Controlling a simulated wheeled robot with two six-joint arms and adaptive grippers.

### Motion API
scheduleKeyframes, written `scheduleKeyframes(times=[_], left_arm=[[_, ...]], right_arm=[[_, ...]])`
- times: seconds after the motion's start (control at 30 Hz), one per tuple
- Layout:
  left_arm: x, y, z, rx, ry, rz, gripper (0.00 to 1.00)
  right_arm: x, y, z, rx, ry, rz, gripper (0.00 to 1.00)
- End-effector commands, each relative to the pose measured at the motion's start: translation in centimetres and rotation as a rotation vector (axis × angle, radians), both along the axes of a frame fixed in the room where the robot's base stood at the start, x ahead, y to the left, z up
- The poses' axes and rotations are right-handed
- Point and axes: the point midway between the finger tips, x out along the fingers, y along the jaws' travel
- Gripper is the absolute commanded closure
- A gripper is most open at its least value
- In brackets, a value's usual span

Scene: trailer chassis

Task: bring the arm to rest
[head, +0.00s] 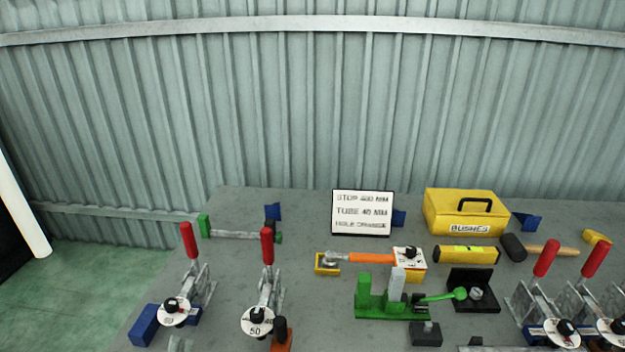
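Neither of my grippers shows in the head view, and I cannot see whether they hold anything. The grey workbench (310,285) fills the lower middle of the picture. No gripper is seen over it or touching anything on it.
Red-handled clamps (265,290) stand at the left, with more red-handled clamps (545,262) at the right. A green fixture (383,308), a white sign (362,213), a yellow BUSHES box (464,212), a yellow level (467,255) and a mallet (513,247) lie between or behind. Green floor (85,290) is clear.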

Motion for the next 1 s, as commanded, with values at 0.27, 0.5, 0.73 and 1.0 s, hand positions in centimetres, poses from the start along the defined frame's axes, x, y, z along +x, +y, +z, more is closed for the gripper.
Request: scheduleKeyframes(times=[0.27,0.5,0.73,1.0], left_arm=[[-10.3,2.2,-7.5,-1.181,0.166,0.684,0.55],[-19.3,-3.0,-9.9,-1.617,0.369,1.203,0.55],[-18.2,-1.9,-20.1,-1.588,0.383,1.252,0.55],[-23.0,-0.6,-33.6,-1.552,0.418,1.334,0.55]], right_arm=[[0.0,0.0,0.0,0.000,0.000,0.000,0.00],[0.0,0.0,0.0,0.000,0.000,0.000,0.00],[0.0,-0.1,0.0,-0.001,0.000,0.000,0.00],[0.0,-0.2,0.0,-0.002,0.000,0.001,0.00]])
